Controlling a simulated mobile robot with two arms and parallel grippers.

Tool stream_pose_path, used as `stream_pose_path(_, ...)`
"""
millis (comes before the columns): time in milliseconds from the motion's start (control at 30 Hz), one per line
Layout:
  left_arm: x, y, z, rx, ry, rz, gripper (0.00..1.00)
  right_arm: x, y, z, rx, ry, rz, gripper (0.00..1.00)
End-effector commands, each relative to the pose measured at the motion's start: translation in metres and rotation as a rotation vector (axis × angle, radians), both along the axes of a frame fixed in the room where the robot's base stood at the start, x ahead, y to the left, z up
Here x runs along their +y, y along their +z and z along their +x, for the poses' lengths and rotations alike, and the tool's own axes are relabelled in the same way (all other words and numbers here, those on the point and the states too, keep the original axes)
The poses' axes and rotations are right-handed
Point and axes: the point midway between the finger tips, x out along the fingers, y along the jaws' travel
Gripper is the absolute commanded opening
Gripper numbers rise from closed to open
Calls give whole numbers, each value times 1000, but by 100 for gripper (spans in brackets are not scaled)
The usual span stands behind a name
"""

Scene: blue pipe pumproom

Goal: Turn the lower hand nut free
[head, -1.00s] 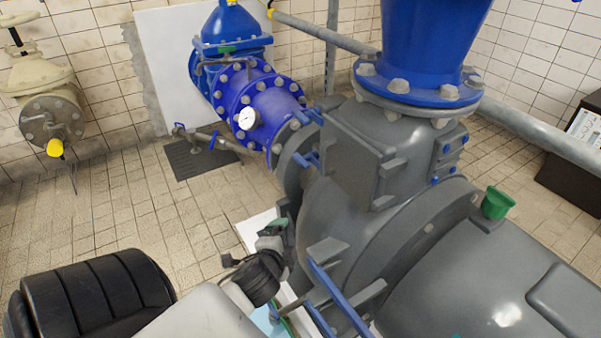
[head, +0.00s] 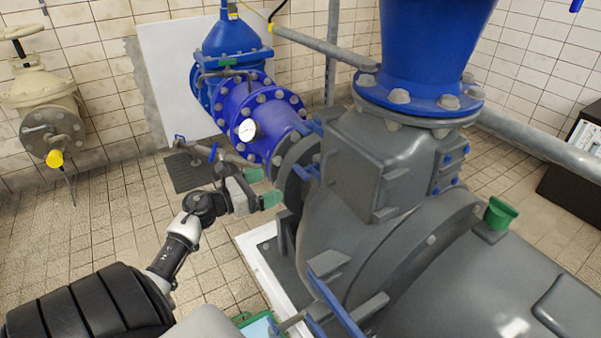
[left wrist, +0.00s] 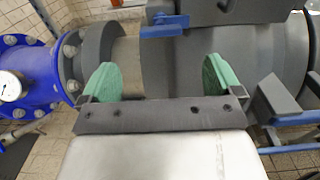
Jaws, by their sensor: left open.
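Two blue wing-like hand nuts sit on the grey pump housing beside the blue pipe flange. The lower hand nut (head: 306,171) is below the upper one (head: 312,127). A blue winged part (left wrist: 165,26) shows beyond my fingers in the left wrist view; I cannot tell which nut it is. My left gripper (head: 262,187) is open and empty, with green fingertips apart, left of the lower nut and pointing towards the pump. In the left wrist view, the open fingers (left wrist: 160,80) show grey housing between them. My right gripper is not in view.
The large grey pump (head: 400,215) fills the right side. Blue bars (head: 335,300) stick out at its lower front. A pressure gauge (head: 248,131) sits on the blue pipe (head: 275,112). A green cup (head: 500,212) is on the pump. Tiled floor is free at left.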

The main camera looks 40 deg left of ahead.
Motion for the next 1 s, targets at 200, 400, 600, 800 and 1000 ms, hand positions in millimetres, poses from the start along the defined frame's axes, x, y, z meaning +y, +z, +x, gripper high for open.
stream_pose_path(200,-9,1,31,-4,-2,1,94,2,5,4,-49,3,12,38)
stream_pose_path(400,-20,0,68,-4,-1,-2,94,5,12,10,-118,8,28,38)
stream_pose_path(600,-27,0,93,-2,0,-5,94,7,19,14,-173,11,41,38)
stream_pose_path(800,-30,0,101,1,1,-3,94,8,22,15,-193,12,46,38)
stream_pose_path(1000,-30,0,101,0,1,-3,94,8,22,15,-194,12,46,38)
